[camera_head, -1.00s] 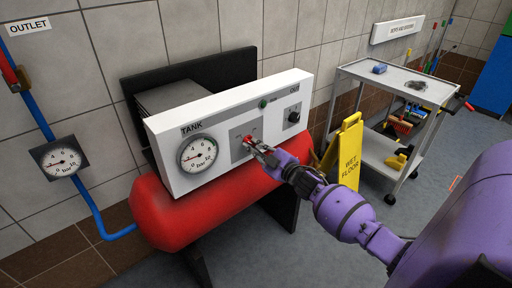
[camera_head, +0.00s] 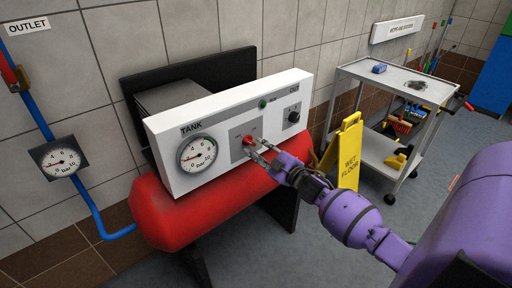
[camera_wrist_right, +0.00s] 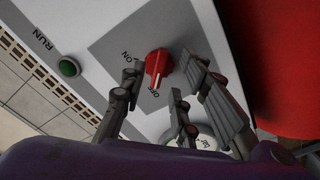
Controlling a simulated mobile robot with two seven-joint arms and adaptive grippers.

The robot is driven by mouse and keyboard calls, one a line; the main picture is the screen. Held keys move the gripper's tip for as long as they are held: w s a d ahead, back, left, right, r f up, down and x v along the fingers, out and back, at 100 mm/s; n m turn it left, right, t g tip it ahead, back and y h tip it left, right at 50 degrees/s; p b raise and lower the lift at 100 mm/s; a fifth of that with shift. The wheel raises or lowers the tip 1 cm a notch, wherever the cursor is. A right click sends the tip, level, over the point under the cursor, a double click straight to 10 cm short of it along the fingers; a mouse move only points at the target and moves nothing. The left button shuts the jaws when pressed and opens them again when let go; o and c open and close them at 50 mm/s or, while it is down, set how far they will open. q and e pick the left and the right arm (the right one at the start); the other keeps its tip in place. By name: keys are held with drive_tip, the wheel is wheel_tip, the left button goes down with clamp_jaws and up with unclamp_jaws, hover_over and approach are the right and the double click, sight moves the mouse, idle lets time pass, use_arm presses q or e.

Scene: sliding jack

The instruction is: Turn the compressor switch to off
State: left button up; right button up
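The compressor switch is a red knob (camera_head: 248,141) on the grey plate of the white control panel (camera_head: 235,120). My right gripper (camera_head: 258,150) is open just in front of and to the lower right of the knob. In the right wrist view its fingers (camera_wrist_right: 160,92) are spread, with the knob beyond them and nothing visibly held. I cannot tell whether a fingertip touches the knob. My left gripper is not in view.
The panel also bears a tank gauge (camera_head: 197,154), a green lamp (camera_head: 263,104) and a black knob (camera_head: 293,116). The red tank (camera_head: 175,215) lies below it. A yellow wet-floor sign (camera_head: 350,152) and a grey cart (camera_head: 385,77) stand to the right.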

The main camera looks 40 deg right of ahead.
drive_tip(key=s, duration=1)
drive_tip(key=shift+d, duration=0.4)
drive_tip(key=s+a+f+m+g+h+p, duration=0.1)
drive_tip(key=s+a+f+m+g+p, duration=0.15)
drive_tip(key=s+a+f, duration=0.35)
drive_tip(key=s+a+f+m+g+h+p, duration=0.1)
drive_tip(key=s+a+f+m+g, duration=0.3)
drive_tip(key=s+f, duration=0.45)
use_arm(q)
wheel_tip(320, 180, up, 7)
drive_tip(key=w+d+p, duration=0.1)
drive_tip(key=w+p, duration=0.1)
drive_tip(key=p, duration=0.1)
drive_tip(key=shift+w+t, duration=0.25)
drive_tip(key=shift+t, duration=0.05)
use_arm(e)
drive_tip(key=s+a+f+m+g, duration=0.1)
drive_tip(key=s+a+f, duration=0.1)
drive_tip(key=s+a, duration=0.5)
drive_tip(key=s+a+f+m+g+y, duration=0.1)
drive_tip(key=s+a, duration=0.6)
drive_tip(key=s, duration=0.7)
drive_tip(key=shift+a+f+m+g, duration=0.35)
drive_tip(key=shift+m+g, duration=0.1)
drive_tip(key=shift+m, duration=0.1)
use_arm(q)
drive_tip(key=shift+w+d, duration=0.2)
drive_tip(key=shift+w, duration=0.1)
